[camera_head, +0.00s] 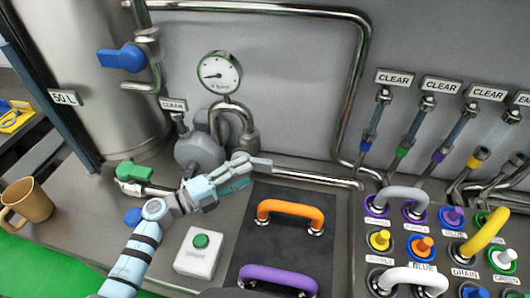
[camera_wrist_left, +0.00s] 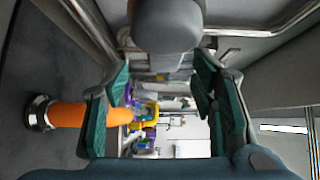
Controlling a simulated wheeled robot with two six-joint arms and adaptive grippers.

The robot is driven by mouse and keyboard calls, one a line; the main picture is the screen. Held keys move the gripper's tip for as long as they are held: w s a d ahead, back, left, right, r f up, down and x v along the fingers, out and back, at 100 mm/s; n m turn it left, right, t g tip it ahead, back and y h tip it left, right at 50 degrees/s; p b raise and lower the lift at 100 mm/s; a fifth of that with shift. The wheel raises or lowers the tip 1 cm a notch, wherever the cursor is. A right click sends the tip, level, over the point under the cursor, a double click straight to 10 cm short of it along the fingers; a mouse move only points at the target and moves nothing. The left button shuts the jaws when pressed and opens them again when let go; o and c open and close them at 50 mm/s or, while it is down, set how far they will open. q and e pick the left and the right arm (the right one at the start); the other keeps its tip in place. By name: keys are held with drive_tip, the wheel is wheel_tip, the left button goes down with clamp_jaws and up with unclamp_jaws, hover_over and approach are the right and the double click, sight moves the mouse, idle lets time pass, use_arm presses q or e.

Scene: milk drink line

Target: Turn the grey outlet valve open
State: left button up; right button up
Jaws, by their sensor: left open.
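The grey outlet valve's handle (camera_head: 262,164) shows just beyond my left fingertips in the head view, on the steel outlet pipe; part of it is hidden by the gripper. In the left wrist view a rounded grey handle end (camera_wrist_left: 167,25) fills the top middle, between and beyond the two green-padded fingers. My left gripper (camera_head: 243,174) is open, with its fingers close to the handle; it also shows in the left wrist view (camera_wrist_left: 160,100). I cannot tell whether the fingers touch the handle. My right gripper is not in view.
An orange handle (camera_head: 290,208) stands on the dark plate close to my left gripper. A purple handle (camera_head: 278,279), a green-button box (camera_head: 199,252) and a green valve (camera_head: 133,172) are nearby. A control panel (camera_head: 357,235) is at right. A brown mug (camera_head: 27,202) stands at left.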

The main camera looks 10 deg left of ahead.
sight(258, 168)
use_arm(q)
drive_tip(key=shift+w+d+r, duration=0.1)
drive_tip(key=shift+d, duration=0.15)
drive_tip(key=shift+w+d+r, duration=0.2)
drive_tip(key=shift+w+d, duration=0.15)
drive_tip(key=shift+d, duration=0.15)
drive_tip(key=shift+w+d+r, duration=0.15)
drive_tip(key=shift+w+d, duration=0.15)
drive_tip(key=shift+d, duration=0.2)
drive_tip(key=x, duration=0.3)
drive_tip(key=shift+w+d+f, duration=0.1)
drive_tip(key=shift+w+f, duration=0.1)
drive_tip(key=shift+w, duration=0.1)
drive_tip(key=shift+w+f, duration=0.1)
drive_tip(key=shift+w, duration=0.05)
drive_tip(key=c, duration=0.8)
clamp_jaws()
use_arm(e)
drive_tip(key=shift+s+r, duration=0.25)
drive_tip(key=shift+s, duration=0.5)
